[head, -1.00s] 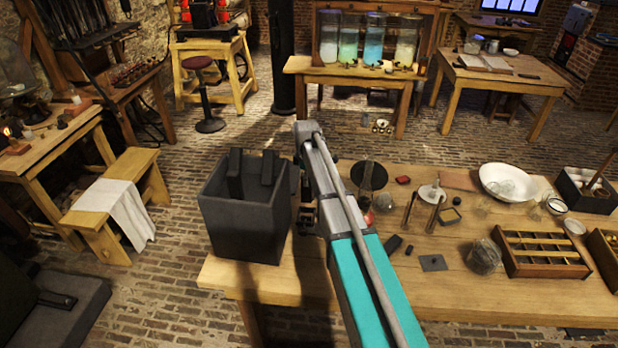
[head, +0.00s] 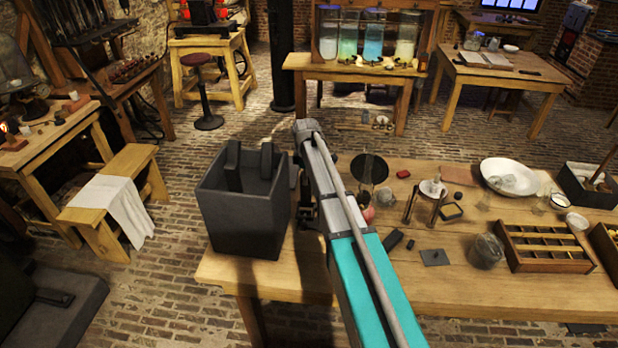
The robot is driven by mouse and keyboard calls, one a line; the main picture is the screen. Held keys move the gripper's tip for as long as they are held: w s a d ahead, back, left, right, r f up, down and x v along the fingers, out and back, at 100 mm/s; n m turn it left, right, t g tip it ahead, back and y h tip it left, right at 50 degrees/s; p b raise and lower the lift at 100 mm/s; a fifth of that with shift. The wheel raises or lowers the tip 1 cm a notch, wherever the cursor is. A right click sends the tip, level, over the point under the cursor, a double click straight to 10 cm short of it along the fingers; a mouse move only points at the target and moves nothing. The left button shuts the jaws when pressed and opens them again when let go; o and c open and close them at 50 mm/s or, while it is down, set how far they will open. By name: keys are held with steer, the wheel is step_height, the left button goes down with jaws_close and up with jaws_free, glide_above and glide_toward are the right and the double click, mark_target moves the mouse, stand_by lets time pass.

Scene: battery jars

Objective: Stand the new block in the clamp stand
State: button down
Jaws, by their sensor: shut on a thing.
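My gripper (head: 306,196) shows only in part, as dark pieces beside the end of my arm, just right of a dark grey open box. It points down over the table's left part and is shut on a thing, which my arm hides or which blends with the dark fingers. I cannot tell its shape or whether it touches the table. A stand with two dark uprights and a pale round top (head: 431,188) is on the table right of my arm; I cannot tell if it is the clamp stand. A small dark block (head: 393,239) lies on the table.
The tall grey box (head: 238,215) at the table's left end has two dark slabs in it. A round black disc (head: 369,169), a glass beaker (head: 486,251), a white bowl (head: 508,176) and a divided wooden tray (head: 545,248) stand right. The table's front edge (head: 460,300) is bare.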

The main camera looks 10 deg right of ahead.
mark_target(306, 196)
steer(key=shift+f+b, duration=0.35)
steer(key=shift+f, duration=0.25)
steer(key=shift+w+f+b, duration=0.15)
steer(key=shift+f+b, duration=0.2)
steer(key=shift+b, duration=0.05)
stand_by(1.3)
steer(key=shift+f+b, duration=3.8)
steer(key=shift+f, duration=0.05)
stand_by(1.9)
